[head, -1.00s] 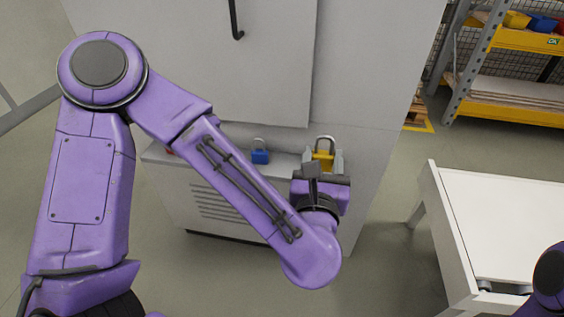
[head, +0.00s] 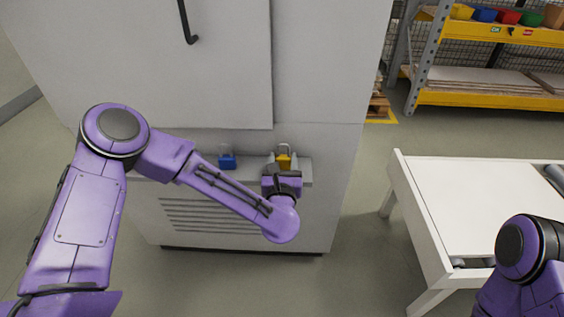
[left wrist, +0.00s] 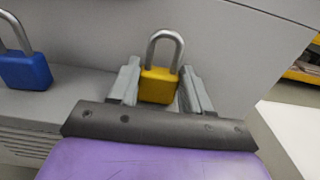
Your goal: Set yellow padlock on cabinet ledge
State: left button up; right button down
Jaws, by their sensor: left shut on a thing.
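The yellow padlock (head: 284,160) with a grey shackle is upright at the right end of the cabinet ledge (head: 306,171). In the left wrist view the padlock (left wrist: 158,86) is between the two grey fingers of my left gripper (left wrist: 158,88), which is shut on it. My arm hides its lower part, so I cannot tell whether its base touches the ledge. My right gripper is out of view; only part of my right arm shows at the lower right.
A blue padlock (head: 227,160) stands on the ledge left of the yellow one, also in the left wrist view (left wrist: 25,70). The grey cabinet (head: 322,60) rises behind. A white table (head: 470,200) stands at the right, with shelving (head: 480,100) beyond.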

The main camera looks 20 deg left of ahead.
pick_arm(q)
jog(key=shift+s, duration=0.1)
jog(key=shift+f+b, duration=0.15)
jog(key=shift+b, duration=0.15)
jog(key=o, duration=1.1)
